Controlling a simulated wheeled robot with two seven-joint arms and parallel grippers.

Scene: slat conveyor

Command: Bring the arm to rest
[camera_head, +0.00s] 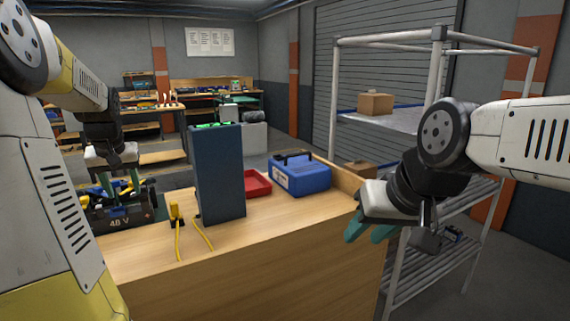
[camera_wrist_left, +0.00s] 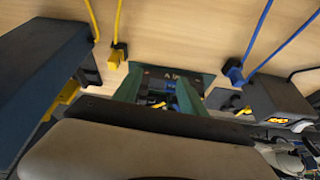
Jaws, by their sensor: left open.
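My left gripper (camera_head: 119,189) hangs at the left above a dark open carrier (camera_head: 128,214) marked "40 V" that holds yellow, blue and green items. In the left wrist view my left gripper (camera_wrist_left: 158,84) has its two green fingers spread, with part of a dark item and blue and yellow pieces seen between and beyond them. I see nothing held in it. My right gripper (camera_head: 367,232) is off the right edge of the wooden bench (camera_head: 270,225), its teal fingers apart with nothing seen between them.
A tall dark blue box (camera_head: 218,180) stands on the bench near my left gripper. A yellow connector with cables (camera_head: 175,214), a red tray (camera_head: 256,184) and a blue case (camera_head: 300,177) are also there. A metal rack (camera_head: 400,120) stands behind my right arm. The bench's front right is clear.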

